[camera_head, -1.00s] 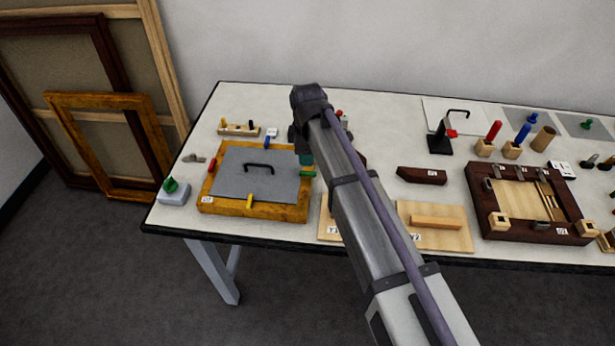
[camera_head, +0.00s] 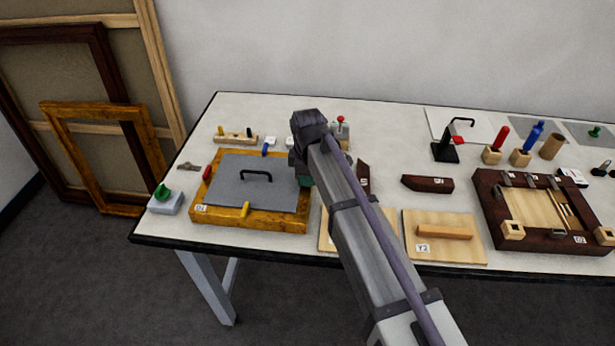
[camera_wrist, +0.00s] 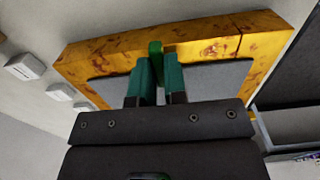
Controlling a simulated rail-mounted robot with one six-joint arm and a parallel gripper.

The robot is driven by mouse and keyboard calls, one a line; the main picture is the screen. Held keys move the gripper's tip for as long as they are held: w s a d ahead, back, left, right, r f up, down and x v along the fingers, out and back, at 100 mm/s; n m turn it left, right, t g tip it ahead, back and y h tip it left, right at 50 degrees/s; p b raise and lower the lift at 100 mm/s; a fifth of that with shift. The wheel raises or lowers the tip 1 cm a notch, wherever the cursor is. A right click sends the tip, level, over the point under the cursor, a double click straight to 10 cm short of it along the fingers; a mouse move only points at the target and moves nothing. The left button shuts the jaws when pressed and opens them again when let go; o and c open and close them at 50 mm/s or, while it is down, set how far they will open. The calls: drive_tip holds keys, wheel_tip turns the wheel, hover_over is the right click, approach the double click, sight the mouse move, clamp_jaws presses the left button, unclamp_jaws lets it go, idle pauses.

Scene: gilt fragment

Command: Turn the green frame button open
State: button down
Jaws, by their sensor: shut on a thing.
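The gilt frame (camera_head: 262,222) lies flat at the table's left part with a grey panel (camera_head: 240,184) and black handle inside. In the wrist view its gilt border (camera_wrist: 215,45) runs across the top. The green frame button (camera_wrist: 155,47) shows there between my two green fingers, its upper end on the border. My gripper (camera_wrist: 158,66) is shut on it; how far the button is turned is unclear. In the head view my gripper (camera_head: 304,180) is at the frame's right side, and my arm hides the button. The frame's red (camera_head: 207,172), blue (camera_head: 266,148) and yellow (camera_head: 244,210) buttons are visible.
A grey block with a green knob (camera_head: 163,200) stands left of the frame. A wooden peg holder (camera_head: 236,138) is behind it. Boards, a dark wooden block (camera_head: 428,184) and a dark frame (camera_head: 487,215) lie to the right. The table's front edge is close to the gilt frame.

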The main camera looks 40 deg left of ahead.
drive_tip(key=shift+m, duration=0.3)
drive_tip(key=m, duration=0.8)
drive_tip(key=shift+m, duration=0.3)
drive_tip(key=m, duration=0.4)
drive_tip(key=shift+m, duration=2.4)
drive_tip(key=c, duration=1.2)
unclamp_jaws()
drive_tip(key=shift+o, duration=0.2)
